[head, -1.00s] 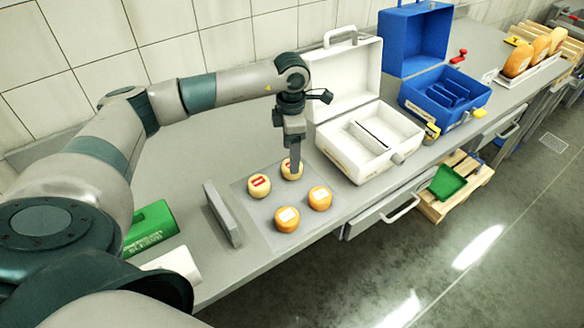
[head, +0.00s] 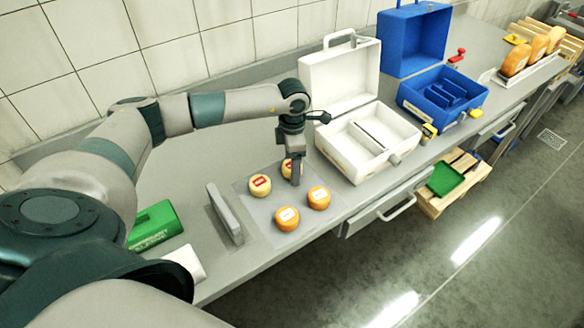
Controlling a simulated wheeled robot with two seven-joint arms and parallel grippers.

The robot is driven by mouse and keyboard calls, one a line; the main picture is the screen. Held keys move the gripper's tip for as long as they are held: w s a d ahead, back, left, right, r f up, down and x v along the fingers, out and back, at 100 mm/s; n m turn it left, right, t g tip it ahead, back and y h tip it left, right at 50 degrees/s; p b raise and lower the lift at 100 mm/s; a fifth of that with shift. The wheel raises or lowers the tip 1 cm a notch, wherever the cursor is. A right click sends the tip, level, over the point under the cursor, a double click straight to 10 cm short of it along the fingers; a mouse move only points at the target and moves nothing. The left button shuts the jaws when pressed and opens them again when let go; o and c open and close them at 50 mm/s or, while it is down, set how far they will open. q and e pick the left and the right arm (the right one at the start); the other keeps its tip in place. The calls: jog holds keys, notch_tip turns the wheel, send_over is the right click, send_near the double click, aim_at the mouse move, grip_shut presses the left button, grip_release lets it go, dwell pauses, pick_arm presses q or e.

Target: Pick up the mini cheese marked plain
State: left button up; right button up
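Several mini cheeses stand on a thin grey mat (head: 262,211) on the counter. The back two are pale yellow with red labels, one at the left (head: 260,190) and one at the right (head: 286,174). The front two are orange with white labels, one at the right (head: 319,203) and one at the left (head: 286,225). The label words are too small to read. My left gripper (head: 296,182) points down among the cheeses and partly hides the back right one. I cannot tell whether it touches that cheese or how its fingers stand. My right gripper is not in view.
An open white case (head: 352,172) stands right of the mat, and an open blue case (head: 478,100) beyond it. A grey upright plate (head: 224,213) stands left of the mat, with a green box (head: 154,225) further left. Orange cheeses (head: 516,60) stand in a rack at far right.

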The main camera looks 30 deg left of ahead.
pick_arm(q)
jog(key=c, duration=1.2)
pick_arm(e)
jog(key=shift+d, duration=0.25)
pick_arm(q)
jog(key=shift+r, duration=0.1)
